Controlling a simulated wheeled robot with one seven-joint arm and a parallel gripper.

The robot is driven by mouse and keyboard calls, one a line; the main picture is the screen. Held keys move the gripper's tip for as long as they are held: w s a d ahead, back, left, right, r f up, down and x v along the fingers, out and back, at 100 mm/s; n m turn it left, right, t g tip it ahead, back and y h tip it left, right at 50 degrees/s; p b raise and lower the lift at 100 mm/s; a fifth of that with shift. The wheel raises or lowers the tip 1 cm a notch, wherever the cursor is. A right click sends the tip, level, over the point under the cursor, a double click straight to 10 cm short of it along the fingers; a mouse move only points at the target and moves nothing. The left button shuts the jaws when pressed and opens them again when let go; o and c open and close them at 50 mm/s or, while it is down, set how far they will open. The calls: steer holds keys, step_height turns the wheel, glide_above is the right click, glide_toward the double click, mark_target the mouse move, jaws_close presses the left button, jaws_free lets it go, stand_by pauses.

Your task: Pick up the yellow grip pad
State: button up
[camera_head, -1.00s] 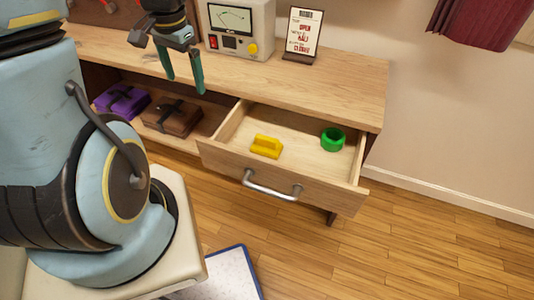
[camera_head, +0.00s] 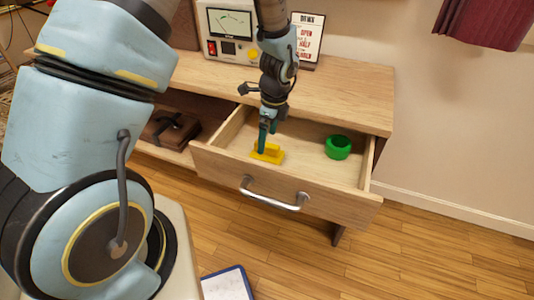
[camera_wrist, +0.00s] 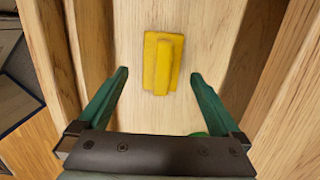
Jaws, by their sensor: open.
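The yellow grip pad (camera_head: 270,153) lies on the floor of the open drawer (camera_head: 318,172), toward its left side. It is a flat plate with a raised bar along it. My gripper (camera_head: 266,138) points down into the drawer over the pad and hides part of it in the head view. In the wrist view, the pad (camera_wrist: 162,63) lies ahead of my open green fingers (camera_wrist: 157,82), in line with the gap between them. Nothing is between the fingers.
A green ring (camera_head: 338,147) stands in the drawer to the right of the pad. The drawer walls rise close on both sides, with a metal handle (camera_head: 275,194) in front. A meter box (camera_head: 232,32) and a sign (camera_head: 307,38) stand on the cabinet top (camera_head: 350,100).

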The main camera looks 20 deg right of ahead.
mark_target(267, 144)
steer(key=shift+w+f+p, duration=0.15)
steer(key=shift+f+p, duration=0.1)
steer(key=shift+f, duration=1.05)
steer(key=shift+w+f+p, duration=0.1)
steer(key=shift+f+p, duration=0.15)
steer(key=shift+f, duration=1.05)
steer(key=shift+c, duration=0.2)
steer(key=c, duration=1.2)
